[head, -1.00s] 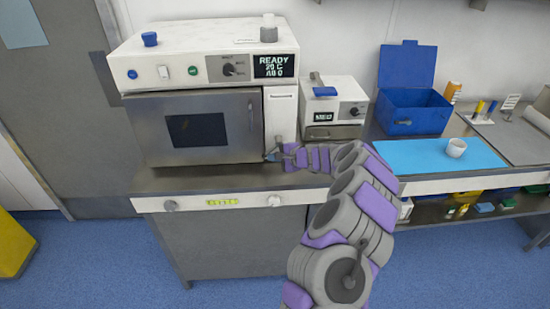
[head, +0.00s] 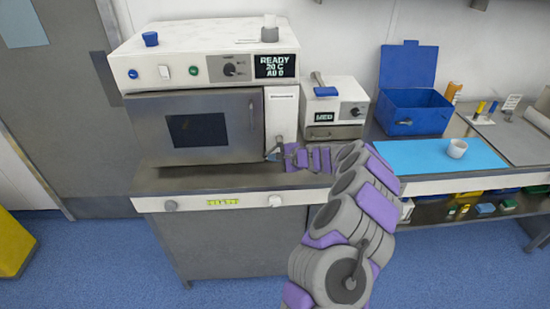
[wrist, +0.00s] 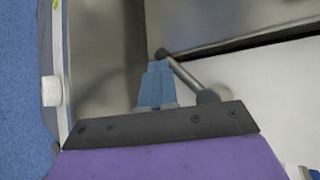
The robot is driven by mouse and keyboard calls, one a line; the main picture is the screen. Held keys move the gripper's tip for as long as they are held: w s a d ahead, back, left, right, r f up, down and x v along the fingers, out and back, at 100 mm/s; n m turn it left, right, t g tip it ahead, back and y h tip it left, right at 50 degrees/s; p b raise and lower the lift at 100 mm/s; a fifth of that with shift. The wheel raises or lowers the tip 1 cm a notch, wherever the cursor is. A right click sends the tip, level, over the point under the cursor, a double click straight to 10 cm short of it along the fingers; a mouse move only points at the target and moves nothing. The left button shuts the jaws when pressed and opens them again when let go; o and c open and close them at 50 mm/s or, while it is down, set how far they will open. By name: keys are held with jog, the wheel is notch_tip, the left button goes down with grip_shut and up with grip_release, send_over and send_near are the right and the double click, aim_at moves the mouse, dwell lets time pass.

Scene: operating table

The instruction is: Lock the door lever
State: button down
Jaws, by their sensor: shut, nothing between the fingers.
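The autoclave door (head: 222,112) is a grey panel with a dark window, and it looks closed against the white-topped autoclave. The door lever is a metal rod with a dark knob, seen in the wrist view (wrist: 184,76). It slants just right of my gripper (wrist: 155,72), whose blue fingertips are together and empty. The knob lies just beyond the tips; I cannot tell whether they touch. In the head view my gripper (head: 272,154) is low beside the door's lower right corner, and the lever there is small and partly hidden by it.
The counter's front panel (head: 150,204) has knobs below my gripper. A smaller white device (head: 335,92) marked MED stands right of the autoclave. Further right are an open blue box (head: 412,115), a blue mat (head: 430,157) and a white cup (head: 457,148).

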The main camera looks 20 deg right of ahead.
jog(key=shift+d+r, duration=0.1)
jog(key=shift+s+d+r+p, duration=0.2)
jog(key=shift+d+r+p, duration=0.15)
jog(key=shift+d, duration=0.25)
